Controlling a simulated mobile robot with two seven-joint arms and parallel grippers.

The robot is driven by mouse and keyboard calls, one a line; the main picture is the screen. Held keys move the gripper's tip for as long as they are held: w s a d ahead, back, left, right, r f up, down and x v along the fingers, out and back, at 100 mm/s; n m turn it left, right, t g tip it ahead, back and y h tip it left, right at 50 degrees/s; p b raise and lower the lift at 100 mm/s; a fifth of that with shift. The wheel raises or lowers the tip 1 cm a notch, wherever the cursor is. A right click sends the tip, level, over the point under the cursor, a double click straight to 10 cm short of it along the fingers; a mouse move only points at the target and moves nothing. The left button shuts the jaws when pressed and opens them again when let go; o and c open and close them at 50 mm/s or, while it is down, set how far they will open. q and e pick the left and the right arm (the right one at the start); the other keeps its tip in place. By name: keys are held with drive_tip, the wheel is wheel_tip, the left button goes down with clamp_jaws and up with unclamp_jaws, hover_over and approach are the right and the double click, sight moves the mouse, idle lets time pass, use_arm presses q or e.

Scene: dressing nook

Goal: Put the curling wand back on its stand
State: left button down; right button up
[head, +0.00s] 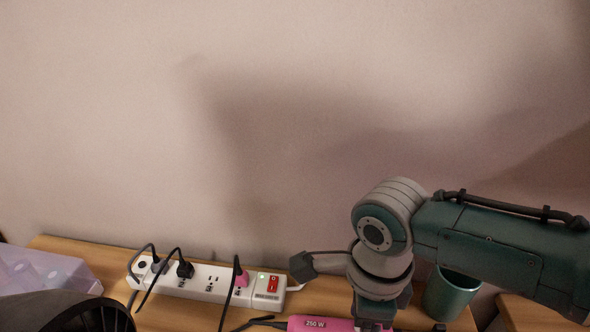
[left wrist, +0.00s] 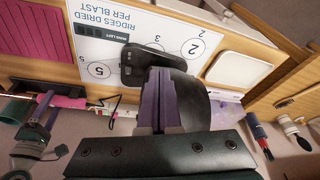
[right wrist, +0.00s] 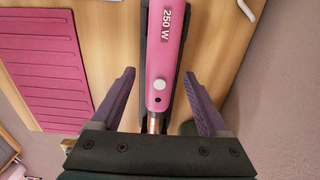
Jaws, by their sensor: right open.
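The pink curling wand (right wrist: 165,50), marked "250 W", lies along the wood top in the right wrist view. Its coppery barrel (right wrist: 155,123) runs toward my right gripper's palm. A dark narrow piece (right wrist: 143,35) shows along its side; I cannot tell whether this is the stand. In the head view the wand (head: 320,324) shows at the bottom edge, partly hidden by my right arm. My right gripper (right wrist: 160,88) is open, with one finger on each side of the wand and clear of it. My left gripper (left wrist: 160,80) has its fingers together, in front of a black rounded object (left wrist: 132,62).
A white power strip (head: 207,284) with several cords lies by the wall. A pink ridged mat (right wrist: 42,60) lies beside the wand. A lavender organizer (head: 45,272) and a black ribbed object (head: 60,312) are at left.

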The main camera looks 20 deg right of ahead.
drive_tip(key=shift+r, duration=0.1)
wheel_tip(320, 180, up, 9)
drive_tip(key=p, duration=0.3)
drive_tip(key=shift+f+p, duration=0.2)
drive_tip(key=shift+p, duration=0.2)
drive_tip(key=shift+r, duration=0.6)
drive_tip(key=s+r+n+t+p, duration=0.15)
drive_tip(key=s+r+n, duration=0.4)
drive_tip(key=n, duration=0.75)
drive_tip(key=s+r+n+t+p, duration=0.15)
drive_tip(key=s+r+n, duration=0.4)
drive_tip(key=n, duration=0.75)
drive_tip(key=w+p+v, duration=0.2)
drive_tip(key=p+v, duration=0.9)
drive_tip(key=p, duration=0.1)
drive_tip(key=w+r+p+v, duration=0.1)
drive_tip(key=w+p+v, duration=0.2)
drive_tip(key=p+v, duration=0.9)
drive_tip(key=w+a+r+p+v, duration=0.1)
drive_tip(key=w+p+v, duration=0.1)
drive_tip(key=p+v, duration=1)
drive_tip(key=shift+w+r+t+p, duration=0.25)
drive_tip(key=shift+w+t+p, duration=0.1)
drive_tip(key=shift+p, duration=0.3)
